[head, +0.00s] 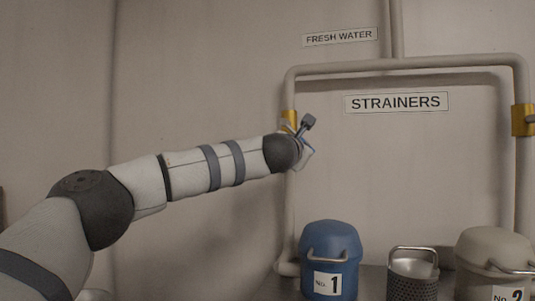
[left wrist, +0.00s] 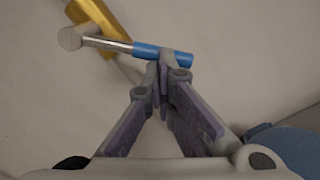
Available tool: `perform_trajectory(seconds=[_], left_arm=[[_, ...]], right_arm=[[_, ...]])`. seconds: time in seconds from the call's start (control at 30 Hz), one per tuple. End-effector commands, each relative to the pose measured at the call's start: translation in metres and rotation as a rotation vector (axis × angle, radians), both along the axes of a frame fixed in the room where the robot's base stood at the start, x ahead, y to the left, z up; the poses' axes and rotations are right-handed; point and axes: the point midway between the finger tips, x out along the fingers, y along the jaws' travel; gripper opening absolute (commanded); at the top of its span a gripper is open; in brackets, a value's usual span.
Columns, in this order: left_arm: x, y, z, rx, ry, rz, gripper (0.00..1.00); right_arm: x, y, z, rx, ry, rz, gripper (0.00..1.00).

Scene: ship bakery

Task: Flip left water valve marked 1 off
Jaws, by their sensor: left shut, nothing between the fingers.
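The left water valve is a yellow body on the left vertical pipe, in the head view (head: 289,117) just above my left wrist. In the left wrist view the yellow valve body (left wrist: 98,14) is at the upper left. Its lever runs right from a round grey hub and ends in a blue grip (left wrist: 150,51). My left gripper (left wrist: 163,72) is shut and empty. Its fingertips are at the blue grip and overlap its lower edge; I cannot tell whether they touch. In the head view my wrist hides the lever. My right gripper is not in view.
A blue canister marked No. 1 (head: 330,247) stands below my left arm, beside a metal strainer basket (head: 413,275) and a beige canister marked No. 2 (head: 490,250). Another yellow valve (head: 523,120) is on the right pipe. The wall between the pipes is clear below the STRAINERS sign (head: 396,103).

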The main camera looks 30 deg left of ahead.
Motion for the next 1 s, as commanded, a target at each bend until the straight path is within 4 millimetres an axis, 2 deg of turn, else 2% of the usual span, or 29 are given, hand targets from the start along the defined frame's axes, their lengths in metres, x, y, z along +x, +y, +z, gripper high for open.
perform_trajectory(seconds=[1.0], left_arm=[[0.0023, -0.0008, -0.0018, -0.054, -0.007, 0.007, 0.00]], right_arm=[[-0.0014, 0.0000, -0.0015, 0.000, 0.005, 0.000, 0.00]])
